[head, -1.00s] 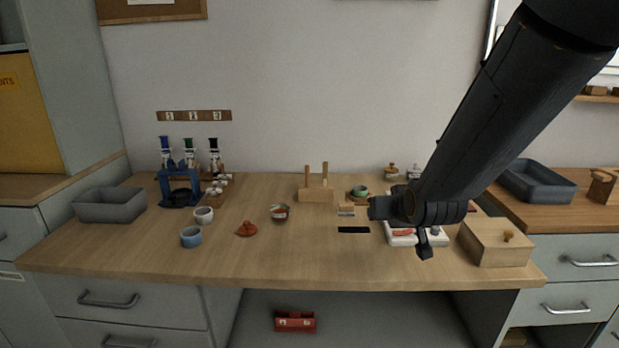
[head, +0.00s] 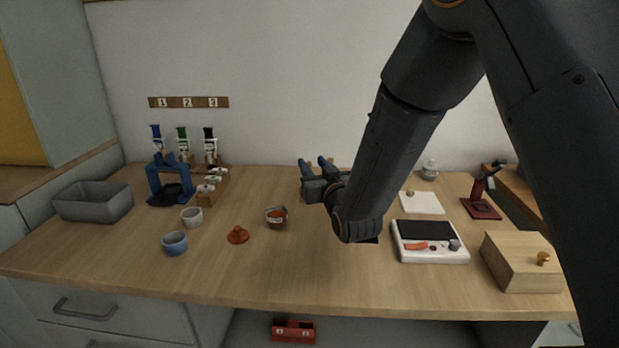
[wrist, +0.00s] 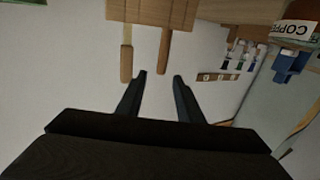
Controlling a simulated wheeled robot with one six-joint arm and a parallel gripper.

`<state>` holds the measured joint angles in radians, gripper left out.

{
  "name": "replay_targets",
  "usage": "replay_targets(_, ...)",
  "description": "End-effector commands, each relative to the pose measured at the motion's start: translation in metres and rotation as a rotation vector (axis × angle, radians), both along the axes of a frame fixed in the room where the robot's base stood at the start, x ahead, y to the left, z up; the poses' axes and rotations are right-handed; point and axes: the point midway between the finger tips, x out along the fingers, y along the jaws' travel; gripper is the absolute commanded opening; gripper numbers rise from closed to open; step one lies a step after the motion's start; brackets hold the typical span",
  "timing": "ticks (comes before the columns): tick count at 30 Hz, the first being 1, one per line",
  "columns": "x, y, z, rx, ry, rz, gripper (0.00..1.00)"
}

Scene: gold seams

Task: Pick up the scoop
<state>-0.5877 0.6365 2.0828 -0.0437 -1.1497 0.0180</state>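No scoop can be made out clearly. In the wrist view a wooden block (wrist: 148,11) has two wooden handles, a left one (wrist: 127,62) and a right one (wrist: 164,52); I cannot tell whether either belongs to the scoop. My gripper (head: 316,164) is over the back of the table, and its arm hides the block in the head view. In the wrist view my gripper (wrist: 160,76) is open and empty. Its fingertips are close to the handle ends, with no clear contact.
A bowl of copper-coloured powder (head: 277,216), a red-brown lid (head: 237,235) and two small cups (head: 175,242) stand left of my arm. A scale (head: 430,252) and wooden box (head: 522,262) are on the right. The front middle of the table is clear.

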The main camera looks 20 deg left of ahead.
Motion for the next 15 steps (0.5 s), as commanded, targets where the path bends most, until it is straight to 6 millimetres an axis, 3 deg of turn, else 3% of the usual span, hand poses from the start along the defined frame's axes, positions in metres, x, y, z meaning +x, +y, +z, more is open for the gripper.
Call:
replay_targets(4,0.001,0.001,-0.024,-0.001,0.002,0.000,0.33)
replay_targets(15,0.028,0.022,-0.020,0.001,-0.001,0.001,0.33)
